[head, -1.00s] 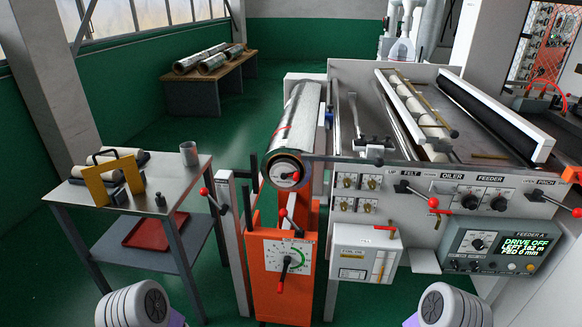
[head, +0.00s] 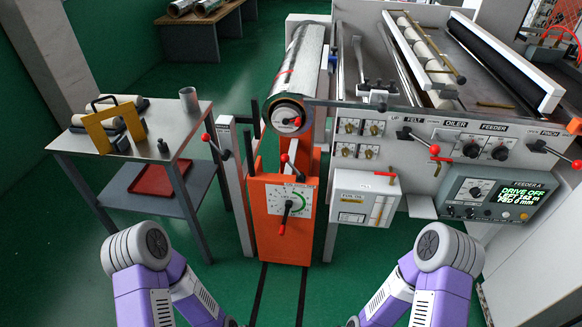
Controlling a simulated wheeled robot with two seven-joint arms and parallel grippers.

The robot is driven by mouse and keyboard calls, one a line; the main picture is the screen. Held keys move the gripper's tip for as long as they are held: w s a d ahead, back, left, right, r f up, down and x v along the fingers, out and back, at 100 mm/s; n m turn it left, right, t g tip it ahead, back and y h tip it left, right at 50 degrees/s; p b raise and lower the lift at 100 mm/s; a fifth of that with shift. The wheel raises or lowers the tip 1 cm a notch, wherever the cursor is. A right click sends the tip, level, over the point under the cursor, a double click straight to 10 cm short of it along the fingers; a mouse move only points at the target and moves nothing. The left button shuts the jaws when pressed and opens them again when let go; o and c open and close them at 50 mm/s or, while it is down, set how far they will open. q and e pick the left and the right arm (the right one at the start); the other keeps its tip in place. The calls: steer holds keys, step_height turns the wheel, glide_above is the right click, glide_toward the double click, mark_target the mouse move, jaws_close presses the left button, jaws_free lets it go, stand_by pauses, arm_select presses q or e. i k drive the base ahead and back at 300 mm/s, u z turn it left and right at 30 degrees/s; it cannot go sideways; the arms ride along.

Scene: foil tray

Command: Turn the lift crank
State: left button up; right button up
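An orange lift unit (head: 267,245) stands at the centre under a foil roll (head: 302,63). Its front has a white dial plate with a green arc (head: 301,198). A black crank handle with a red knob (head: 286,215) sits on that plate, pointing down; I take it for the lift crank. Another red-knobbed lever (head: 289,166) is just above the plate. My arms show at the bottom left and bottom right, well below and in front of the lift unit. Both grippers are out of the picture.
A metal table (head: 72,140) with a yellow bracket (head: 106,131), a cup and a red tray (head: 153,180) stands left. A grey machine with knobs and a display (head: 519,195) fills the right. A white box (head: 350,205) hangs beside the lift. Green floor lies open in front.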

mark_target(289, 204)
steer(key=u, duration=1.45)
steer(key=i, duration=2.05)
steer(key=z, duration=2.9)
